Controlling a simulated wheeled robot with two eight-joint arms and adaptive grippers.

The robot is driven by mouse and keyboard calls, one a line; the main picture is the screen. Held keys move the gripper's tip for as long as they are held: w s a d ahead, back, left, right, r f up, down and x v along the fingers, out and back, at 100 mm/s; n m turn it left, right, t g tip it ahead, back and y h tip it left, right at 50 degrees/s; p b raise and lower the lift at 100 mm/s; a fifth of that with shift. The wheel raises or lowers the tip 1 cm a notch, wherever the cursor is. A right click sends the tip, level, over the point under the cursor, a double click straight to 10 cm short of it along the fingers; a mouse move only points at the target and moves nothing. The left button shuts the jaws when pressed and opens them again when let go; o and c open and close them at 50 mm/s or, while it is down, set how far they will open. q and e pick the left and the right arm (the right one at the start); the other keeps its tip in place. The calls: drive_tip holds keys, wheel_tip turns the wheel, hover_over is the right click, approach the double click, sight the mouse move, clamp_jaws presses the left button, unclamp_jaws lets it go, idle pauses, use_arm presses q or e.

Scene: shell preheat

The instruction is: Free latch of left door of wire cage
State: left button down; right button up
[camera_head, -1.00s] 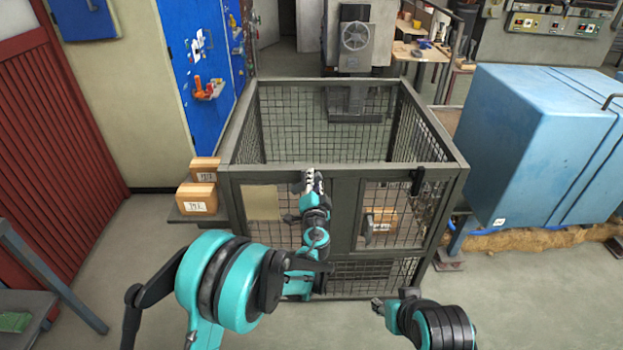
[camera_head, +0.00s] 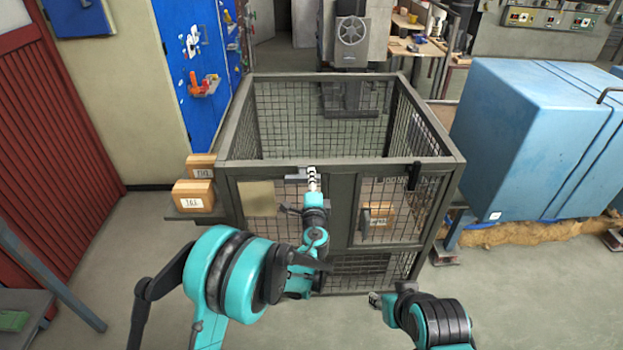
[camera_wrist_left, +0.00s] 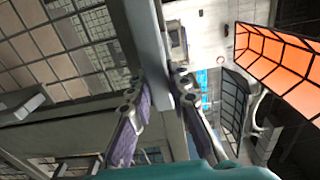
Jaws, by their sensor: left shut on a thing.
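The wire cage (camera_head: 345,165) is a dark grey frame with mesh panels. Its left door (camera_head: 287,228) has a pale plate (camera_head: 257,199) at its upper left and looks shut. My left gripper (camera_head: 313,172) is at the door's upper right, by the top rail. A dark grey latch piece (camera_head: 297,173) sticks out to the left beside its fingertips. In the left wrist view, the fingers (camera_wrist_left: 158,90) are shut on a light grey bar (camera_wrist_left: 147,38), which appears to be the latch. The fingers partly hide it. My right gripper (camera_head: 377,299) is low, in front of the cage; its jaws are too small to judge.
The right door has a dark latch (camera_head: 414,176) hanging down. A cardboard box (camera_head: 377,214) is behind that door. Boxes (camera_head: 193,195) sit on a ledge left of the cage. A blue machine (camera_head: 540,135) stands to the right. Floor in front is clear.

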idle(0.4)
use_arm(q)
drive_tip(key=c, duration=1.4)
unclamp_jaws()
drive_tip(key=s, duration=1.2)
